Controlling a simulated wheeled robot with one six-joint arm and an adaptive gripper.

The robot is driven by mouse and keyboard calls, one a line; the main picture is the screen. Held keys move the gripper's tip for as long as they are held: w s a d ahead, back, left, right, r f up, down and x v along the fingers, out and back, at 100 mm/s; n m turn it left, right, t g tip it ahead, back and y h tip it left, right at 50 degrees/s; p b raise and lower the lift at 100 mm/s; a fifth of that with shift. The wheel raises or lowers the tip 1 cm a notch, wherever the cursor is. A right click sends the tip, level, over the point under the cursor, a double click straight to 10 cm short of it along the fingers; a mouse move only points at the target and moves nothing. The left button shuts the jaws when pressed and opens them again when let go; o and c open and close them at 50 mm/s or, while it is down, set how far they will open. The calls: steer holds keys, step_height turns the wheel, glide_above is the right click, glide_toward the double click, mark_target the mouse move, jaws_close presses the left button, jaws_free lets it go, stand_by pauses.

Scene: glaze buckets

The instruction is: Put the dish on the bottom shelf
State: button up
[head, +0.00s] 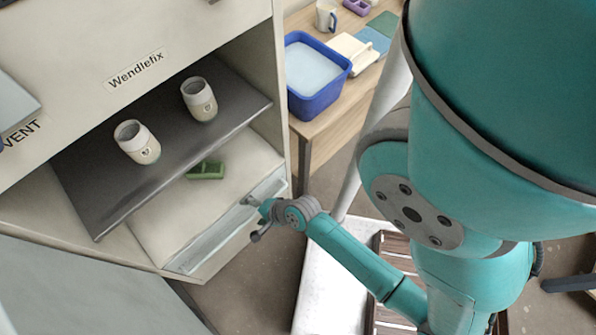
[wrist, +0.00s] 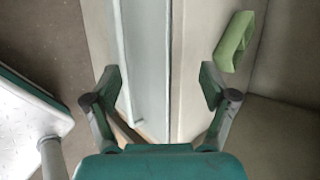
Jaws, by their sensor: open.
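A small green dish (head: 206,170) with a hollow top sits on the pale bottom shelf (head: 165,225) of the cabinet, below the dark shelf. In the wrist view the green dish (wrist: 235,40) lies up and to the right of my gripper's right finger, apart from it. My gripper (head: 260,222) is at the front edge of the bottom shelf, by a pale glassy strip (head: 228,228). In the wrist view my gripper (wrist: 160,82) has its fingers wide apart, with the strip seen between them and nothing held.
Two beige cups (head: 137,142) (head: 199,99) stand on the dark shelf (head: 95,185) above. A table at the right holds a blue tub (head: 318,95), a mug (head: 326,15) and a purple dish (head: 357,6). A slatted wooden piece (head: 392,247) lies lower right.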

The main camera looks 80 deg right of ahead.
steer(key=s+a+r+n+t, duration=0.2)
steer(key=s+a+r+n, duration=0.1)
steer(key=s+r+n, duration=0.2)
steer(key=s+a+r+n+t, duration=0.2)
steer(key=s+a+r+n, duration=0.2)
steer(key=r+n, duration=0.6)
steer(key=s+a+r+n+t+y, duration=0.1)
steer(key=s+a+r+n+t, duration=0.1)
steer(key=s+r+n, duration=0.5)
step_height(320, 180, up, 4)
steer(key=shift+a+f+n, duration=0.1)
steer(key=shift+a+n, duration=0.5)
steer(key=shift+a, duration=0.2)
